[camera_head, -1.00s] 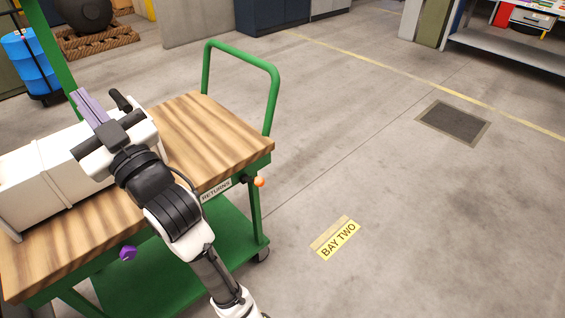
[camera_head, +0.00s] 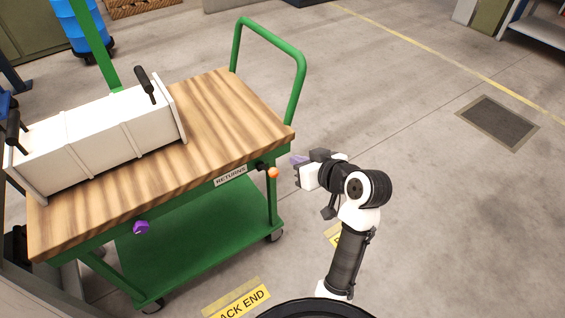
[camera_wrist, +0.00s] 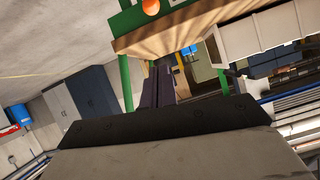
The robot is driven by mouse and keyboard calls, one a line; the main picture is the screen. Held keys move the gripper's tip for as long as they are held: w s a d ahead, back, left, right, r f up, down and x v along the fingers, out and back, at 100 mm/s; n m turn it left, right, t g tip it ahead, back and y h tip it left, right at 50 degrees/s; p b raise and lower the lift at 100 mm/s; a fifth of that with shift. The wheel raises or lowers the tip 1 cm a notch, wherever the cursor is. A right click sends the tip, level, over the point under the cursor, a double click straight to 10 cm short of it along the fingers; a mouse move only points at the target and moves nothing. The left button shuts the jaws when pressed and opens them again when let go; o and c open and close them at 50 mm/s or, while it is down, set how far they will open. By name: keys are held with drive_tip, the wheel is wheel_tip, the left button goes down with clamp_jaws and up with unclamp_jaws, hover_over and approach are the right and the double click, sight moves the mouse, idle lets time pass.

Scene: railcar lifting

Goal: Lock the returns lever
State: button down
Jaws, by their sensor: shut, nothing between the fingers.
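The returns lever is a short dark lever with an orange knob (camera_head: 272,172), on the green cart's front edge right of the RETURNS label (camera_head: 230,176). The orange knob also shows at the top edge of the wrist view (camera_wrist: 150,6). My gripper (camera_head: 296,160) is just right of the knob in the head view, pointing left towards the cart corner. Its purple fingers are shut and empty and also show in the wrist view (camera_wrist: 158,86). I see no clear contact with the knob.
The cart's wooden top (camera_head: 215,115) bears a long white box (camera_head: 95,145) with black handles. A purple knob (camera_head: 141,227) sits on the cart's front edge. A green push handle (camera_head: 302,70) rises at the cart's right end. The floor to the right is clear.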

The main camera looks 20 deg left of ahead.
drive_tip(key=p, duration=0.2)
hover_over(278, 173)
drive_tip(key=f, duration=0.4)
drive_tip(key=shift+w+f, duration=0.1)
drive_tip(key=shift+w, duration=0.15)
drive_tip(key=f, duration=0.3)
drive_tip(key=shift+s+f, duration=0.1)
drive_tip(key=shift+s, duration=0.15)
drive_tip(key=shift+s+f+p, duration=0.1)
drive_tip(key=shift+f+p, duration=0.2)
drive_tip(key=shift+f, duration=0.25)
